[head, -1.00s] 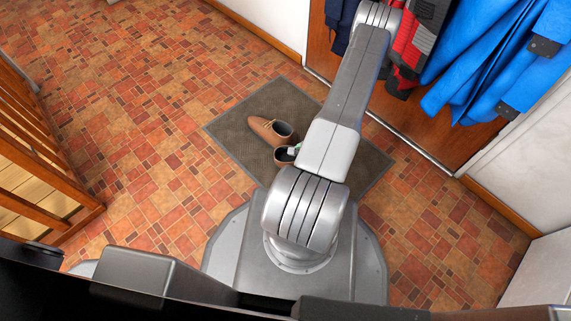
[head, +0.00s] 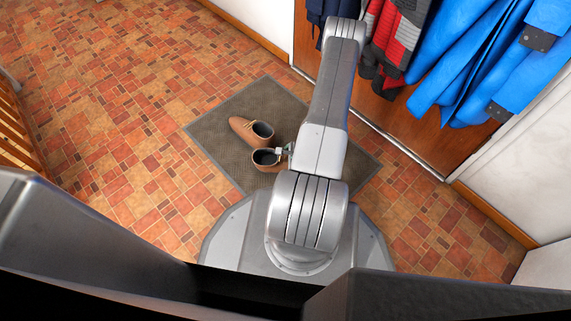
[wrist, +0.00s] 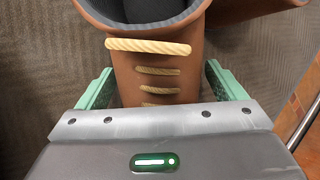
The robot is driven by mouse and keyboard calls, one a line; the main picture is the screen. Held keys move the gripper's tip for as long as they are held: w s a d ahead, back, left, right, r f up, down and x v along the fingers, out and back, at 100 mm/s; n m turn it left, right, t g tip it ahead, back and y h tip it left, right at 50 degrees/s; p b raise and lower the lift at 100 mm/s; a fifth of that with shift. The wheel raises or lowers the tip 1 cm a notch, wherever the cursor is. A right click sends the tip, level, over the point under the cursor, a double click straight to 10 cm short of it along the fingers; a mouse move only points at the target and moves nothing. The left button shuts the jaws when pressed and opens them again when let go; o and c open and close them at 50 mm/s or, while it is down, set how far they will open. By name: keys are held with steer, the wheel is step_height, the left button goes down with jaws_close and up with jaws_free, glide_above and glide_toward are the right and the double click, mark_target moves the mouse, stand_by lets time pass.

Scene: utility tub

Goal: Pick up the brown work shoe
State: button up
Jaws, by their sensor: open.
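Two brown work shoes are on the dark mat in the head view. One brown shoe (head: 246,131) lies farther from me, toe to the upper left. The nearer brown shoe (head: 264,160) is partly hidden by my arm. My gripper (head: 284,150) is at this nearer shoe, mostly hidden behind my arm link. In the wrist view my gripper (wrist: 161,86) is open, with a green finger on each side of a laced brown shoe (wrist: 150,70). Small gaps show between the fingers and the shoe. Its dark grey opening is at the top.
The dark mat (head: 215,125) lies on a red and brown tiled floor. Blue, red and grey coats (head: 455,75) hang at the upper right before a wooden panel. A wooden railing (head: 18,135) stands at the far left. The floor left of the mat is clear.

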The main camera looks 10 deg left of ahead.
steer(key=shift+w+a+f, duration=0.15)
steer(key=shift+a+f, duration=0.15)
steer(key=shift+f, duration=0.35)
steer(key=shift+r, duration=0.1)
steer(key=c, duration=1.3)
step_height(320, 180, up, 10)
steer(key=p, duration=0.4)
